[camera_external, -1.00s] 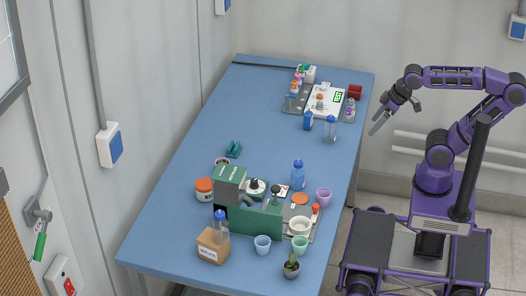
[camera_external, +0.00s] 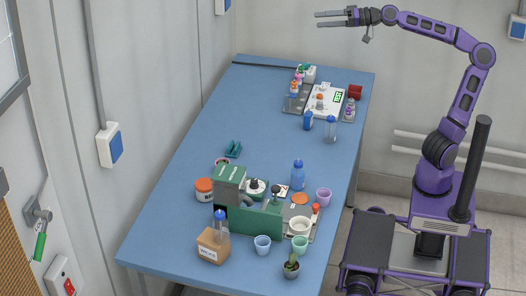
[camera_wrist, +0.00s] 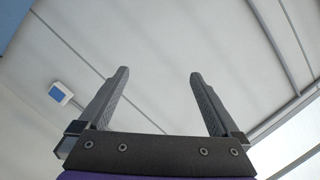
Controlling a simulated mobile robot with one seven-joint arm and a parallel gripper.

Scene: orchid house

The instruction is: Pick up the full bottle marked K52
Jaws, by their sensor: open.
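A blue-filled bottle (camera_external: 298,176) stands upright on the blue table, behind the green stand. A clear bottle with a blue cap (camera_external: 331,130) stands near the right edge, and another clear blue-capped bottle (camera_external: 221,226) stands at the cardboard box. No K52 mark is legible on any of them. My gripper (camera_external: 325,19) is raised high above the table's far end, far from the bottles, fingers pointing left. In the wrist view its two fingers (camera_wrist: 160,73) are apart with nothing between them; only walls or ceiling show behind.
The blue table (camera_external: 185,165) has free room at its left and middle. A green stand (camera_external: 255,218), cups and an orange-lidded jar (camera_external: 204,189) crowd the near end. A white scale (camera_external: 324,101) and small bottles fill the far right.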

